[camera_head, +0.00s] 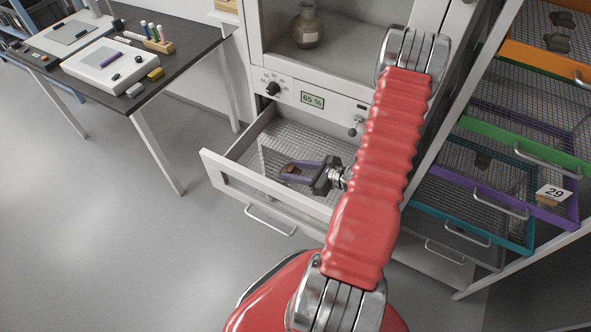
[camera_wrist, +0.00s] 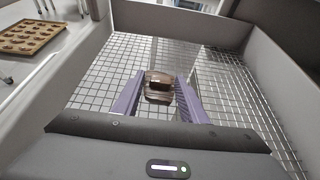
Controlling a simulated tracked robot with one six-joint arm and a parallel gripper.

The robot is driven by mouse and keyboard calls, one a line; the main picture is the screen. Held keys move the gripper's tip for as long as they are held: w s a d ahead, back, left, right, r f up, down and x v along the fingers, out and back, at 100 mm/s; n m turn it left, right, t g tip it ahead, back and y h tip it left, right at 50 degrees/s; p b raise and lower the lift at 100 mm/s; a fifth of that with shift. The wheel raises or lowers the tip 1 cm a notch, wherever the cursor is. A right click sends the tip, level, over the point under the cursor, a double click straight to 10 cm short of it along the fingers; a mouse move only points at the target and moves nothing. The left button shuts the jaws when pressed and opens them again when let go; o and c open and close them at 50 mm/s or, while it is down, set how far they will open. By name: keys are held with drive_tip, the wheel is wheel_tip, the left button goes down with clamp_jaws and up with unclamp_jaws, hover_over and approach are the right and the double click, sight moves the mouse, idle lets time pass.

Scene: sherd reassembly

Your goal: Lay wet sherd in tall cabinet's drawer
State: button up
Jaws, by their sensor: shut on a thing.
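The wet sherd (camera_wrist: 158,84) is a small, dark brown, glossy piece held between the purple fingers of my gripper (camera_wrist: 157,92). In the head view, my gripper (camera_head: 297,172) is shut on the sherd (camera_head: 292,170) inside the outline of the tall cabinet's open drawer (camera_head: 228,171). The drawer has pale walls and a wire mesh floor, which also shows in the wrist view (camera_wrist: 85,95). I cannot tell whether the sherd touches the mesh. My arm hides the drawer's right part.
The cabinet panel above has a dial and a 65 % display (camera_head: 312,100). A jar (camera_head: 307,28) stands on the shelf above. A rack with coloured mesh trays (camera_head: 525,150) stands at right. A dark table (camera_head: 150,60) with tools stands at upper left. Open floor lies left.

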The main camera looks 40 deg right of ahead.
drive_tip(key=shift+f, duration=0.1)
drive_tip(key=o, duration=1.1)
drive_tip(key=v, duration=1.2)
idle(0.5)
